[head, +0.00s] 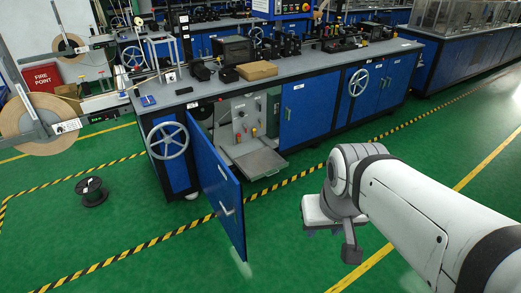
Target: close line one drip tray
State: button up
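A grey drip tray (260,164) sticks out from the open bay low in the front of the blue workbench. The bay's blue door (219,187) is swung open toward me, to the left of the tray, with a light handle on it. A grey panel (249,116) with knobs and small red and orange parts shows inside the bay. My gripper (331,238) is over the green floor, in front and to the right of the tray, well apart from it. Its fingers are partly hidden by its own body, so I cannot tell whether it is open or shut.
Blue closed doors (306,108) and handwheels (168,140) line the bench front. A black spool (92,191) lies on the floor at left. Black-and-yellow tape (110,258) crosses the green floor. The floor between my gripper and the tray looks clear.

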aim_at(255, 165)
jog(key=u, duration=0.4)
jog(key=k, duration=0.1)
jog(key=z, duration=0.6)
jog(key=i, duration=1.75)
jog(key=z, duration=0.2)
jog(key=i, duration=1.45)
jog(key=u, duration=0.1)
